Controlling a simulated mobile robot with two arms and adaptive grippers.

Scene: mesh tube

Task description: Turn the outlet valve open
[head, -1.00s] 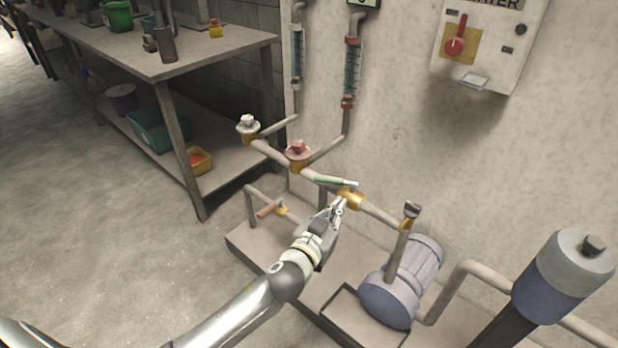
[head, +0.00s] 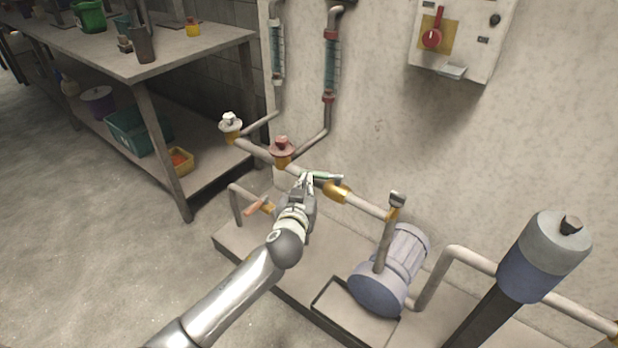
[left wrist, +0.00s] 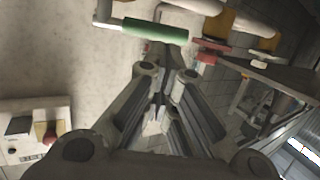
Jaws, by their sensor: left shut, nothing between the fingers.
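The valve with the green lever handle (head: 325,177) sits on a brass body (head: 338,192) on the wall-side pipe. I take it to be the outlet valve; no label shows. The handle points left from the body, at a slant to the pipe in the head view. My left gripper (head: 305,181) is shut and empty at the handle's left end, partly covering it. Whether they touch is unclear. In the left wrist view the green handle (left wrist: 155,30) lies just beyond the shut fingertips (left wrist: 165,76). My right gripper is not in view.
A red handwheel (head: 281,148) and a white one (head: 230,122) stand left along the pipe. An orange-handled valve (head: 258,207) is below. The blue pump (head: 380,288) stands on the plinth at right. A shelf table (head: 170,60) is at left.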

